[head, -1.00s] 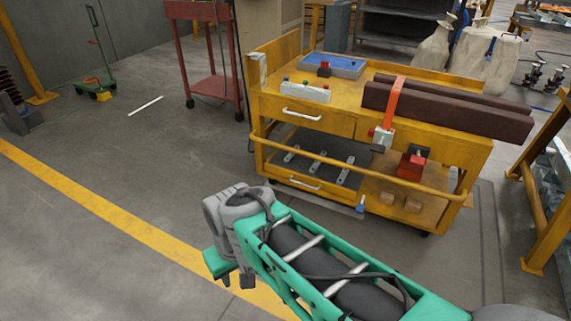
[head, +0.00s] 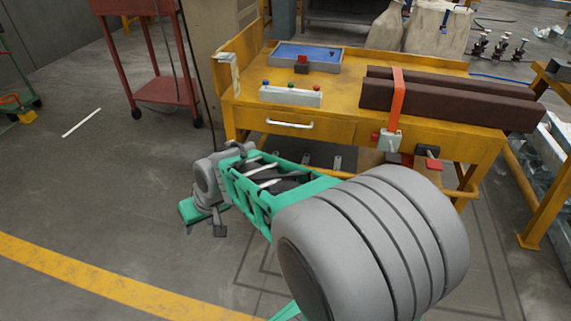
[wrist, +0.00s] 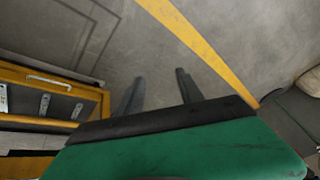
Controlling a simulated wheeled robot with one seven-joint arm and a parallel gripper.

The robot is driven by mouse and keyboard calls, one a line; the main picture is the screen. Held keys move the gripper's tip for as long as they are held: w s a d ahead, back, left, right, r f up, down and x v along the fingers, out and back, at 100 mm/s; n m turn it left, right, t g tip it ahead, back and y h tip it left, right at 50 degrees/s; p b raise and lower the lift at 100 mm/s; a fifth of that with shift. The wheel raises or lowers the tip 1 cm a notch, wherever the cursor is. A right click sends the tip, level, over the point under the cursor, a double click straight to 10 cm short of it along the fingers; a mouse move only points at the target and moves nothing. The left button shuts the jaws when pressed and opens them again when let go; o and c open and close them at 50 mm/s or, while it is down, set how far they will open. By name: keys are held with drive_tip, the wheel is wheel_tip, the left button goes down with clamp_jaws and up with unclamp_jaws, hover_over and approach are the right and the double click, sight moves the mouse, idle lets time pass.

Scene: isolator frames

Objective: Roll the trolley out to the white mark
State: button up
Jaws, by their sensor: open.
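The white mark (head: 81,122) is a short stripe on the floor, left of the red trolley. My gripper (head: 205,224) is in front of the yellow trolley's left end, apart from both trolleys. In the wrist view my gripper (wrist: 159,88) is open and empty above bare floor, with the yellow trolley (wrist: 45,110) at left.
Dark red beams (head: 440,100) lie strapped on the yellow trolley, beside a blue tray (head: 310,55) and a button box (head: 290,96). A green cart (head: 22,105) stands at far left. A yellow frame (head: 560,165) borders the right. Floor is clear around the yellow line (head: 90,282).

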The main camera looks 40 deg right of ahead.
drive_tip(key=w+d+f+m+t+y+b, duration=0.1)
drive_tip(key=w+d+f+m+t+b, duration=0.1)
drive_tip(key=w+d+f+m+t, duration=0.45)
drive_tip(key=w+d+f+m+t+y+b, duration=0.1)
drive_tip(key=w+d+f+t+b, duration=0.15)
drive_tip(key=w+d, duration=0.75)
drive_tip(key=s+d+f+m+t+h+b, duration=0.15)
drive_tip(key=s+d+f+m+h, duration=0.25)
drive_tip(key=d+m+h, duration=0.55)
drive_tip(key=s+d+f+m+t+h, duration=0.2)
drive_tip(key=s+d+f+m+h, duration=0.3)
drive_tip(key=d, duration=0.7)
drive_tip(key=shift+m, duration=0.4)
drive_tip(key=p+x, duration=0.1)
drive_tip(key=x, duration=0.1)
drive_tip(key=p+x, duration=0.1)
drive_tip(key=x, duration=0.2)
drive_tip(key=p+x, duration=0.2)
drive_tip(key=shift+w+r, duration=0.35)
drive_tip(key=shift+w, duration=0.1)
drive_tip(key=shift+w+d, duration=0.2)
drive_tip(key=shift+w, duration=0.1)
